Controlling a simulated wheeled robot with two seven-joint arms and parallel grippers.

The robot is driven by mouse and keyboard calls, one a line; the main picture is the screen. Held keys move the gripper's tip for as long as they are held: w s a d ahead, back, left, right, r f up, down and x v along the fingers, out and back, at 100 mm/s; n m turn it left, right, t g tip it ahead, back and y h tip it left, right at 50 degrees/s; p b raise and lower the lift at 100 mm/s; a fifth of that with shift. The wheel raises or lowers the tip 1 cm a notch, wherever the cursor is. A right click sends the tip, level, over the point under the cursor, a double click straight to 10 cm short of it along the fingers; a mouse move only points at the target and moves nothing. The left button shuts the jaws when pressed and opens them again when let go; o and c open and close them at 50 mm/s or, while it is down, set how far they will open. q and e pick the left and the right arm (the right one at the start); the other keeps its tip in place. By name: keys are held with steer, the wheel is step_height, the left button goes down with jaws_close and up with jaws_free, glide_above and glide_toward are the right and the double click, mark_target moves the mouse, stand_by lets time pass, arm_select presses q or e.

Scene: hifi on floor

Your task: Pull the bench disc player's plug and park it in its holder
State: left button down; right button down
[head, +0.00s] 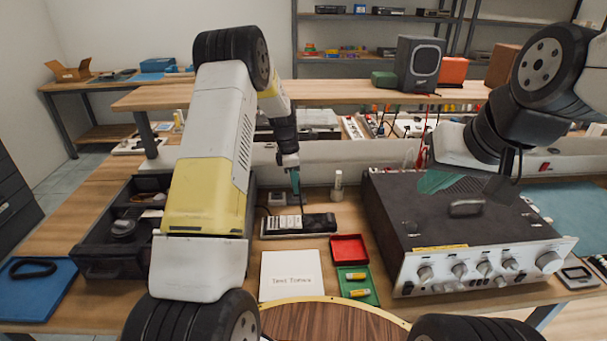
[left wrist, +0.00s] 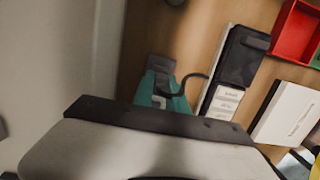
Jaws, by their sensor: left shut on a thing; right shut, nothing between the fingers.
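My left gripper (head: 295,184) points down above the bench, behind the dark power strip (head: 318,222) with white labels. In the left wrist view its teal fingers (left wrist: 172,100) are shut on a small dark plug, mostly hidden between them. A black cord (left wrist: 193,78) curves from the fingers toward the strip, which also shows there (left wrist: 243,55). A small grey block (head: 277,199), possibly the holder, sits close to the fingers. My right gripper (head: 445,182) is shut and empty, above the large amplifier-like unit. I cannot tell which unit is the disc player.
The dark unit (head: 490,225) with knobs fills the right of the bench. A red tray (head: 348,249), a green tray (head: 371,299) with batteries and a white card (head: 291,275) lie in front.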

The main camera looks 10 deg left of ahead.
arm_select(q)
steer(key=shift+f, duration=0.7)
stand_by(0.7)
steer(key=c, duration=1.3)
jaws_free()
steer(key=shift+o, duration=0.2)
steer(key=r, duration=0.5)
steer(key=a+r, duration=0.1)
steer(key=r, duration=0.1)
steer(key=shift+s+r, duration=0.1)
steer(key=shift+r, duration=2.75)
steer(key=shift+a, duration=0.1)
